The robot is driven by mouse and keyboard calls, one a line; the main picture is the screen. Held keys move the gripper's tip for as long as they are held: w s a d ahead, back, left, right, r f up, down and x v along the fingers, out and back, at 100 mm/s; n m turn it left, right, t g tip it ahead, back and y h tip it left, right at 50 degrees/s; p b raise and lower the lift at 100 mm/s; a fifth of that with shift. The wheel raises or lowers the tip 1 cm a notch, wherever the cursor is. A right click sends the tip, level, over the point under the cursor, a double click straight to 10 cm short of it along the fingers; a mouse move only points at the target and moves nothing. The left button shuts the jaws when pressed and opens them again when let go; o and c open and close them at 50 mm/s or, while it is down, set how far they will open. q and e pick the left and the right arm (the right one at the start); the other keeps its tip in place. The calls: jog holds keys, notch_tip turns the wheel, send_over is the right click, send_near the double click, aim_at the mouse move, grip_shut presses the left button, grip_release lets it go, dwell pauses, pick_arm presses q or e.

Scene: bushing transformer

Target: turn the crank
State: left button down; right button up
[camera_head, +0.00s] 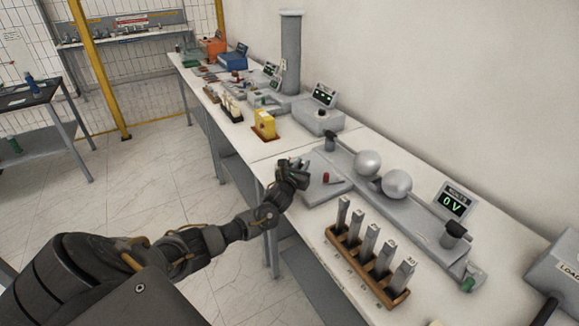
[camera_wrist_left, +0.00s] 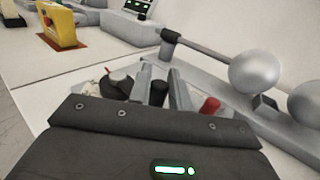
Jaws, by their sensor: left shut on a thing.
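My left gripper (camera_head: 298,166) reaches over the table's near edge at the small grey base (camera_head: 322,188) of the two-sphere device. In the left wrist view its two grey fingers (camera_wrist_left: 161,82) are shut on a dark upright piece (camera_wrist_left: 157,93), which appears to be the crank's handle. The gripper hides most of the crank, so its arm and angle cannot be told. A red knob (camera_head: 326,177) stands just right of the fingers, apart from them; it also shows in the left wrist view (camera_wrist_left: 209,106). My right gripper is not in view.
Two metal spheres (camera_head: 367,163) sit on the grey rail behind the gripper. A display (camera_head: 455,203) reads 0 V. A wooden rack (camera_head: 362,262) with several grey blocks stands at the front right. A yellow device (camera_head: 264,124) stands to the left.

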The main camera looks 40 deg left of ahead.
pick_arm(q)
jog(key=shift+s+a+m+h, duration=0.2)
jog(key=shift+a+m+h, duration=0.1)
jog(key=shift+h, duration=0.2)
jog(key=shift+d, duration=0.1)
jog(key=shift+s+h, duration=0.1)
jog(key=shift+h, duration=0.2)
jog(key=c, duration=1.3)
grip_release()
jog(key=shift+c, duration=0.2)
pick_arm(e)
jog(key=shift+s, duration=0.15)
pick_arm(q)
jog(key=shift+s, duration=0.1)
jog(key=shift+s+f, duration=0.1)
jog(key=shift+s, duration=0.25)
jog(key=s+d+b, duration=0.1)
jog(key=s+b, duration=0.1)
jog(key=s, duration=0.7)
jog(key=shift+s+d, duration=0.3)
jog(key=shift+s, duration=0.1)
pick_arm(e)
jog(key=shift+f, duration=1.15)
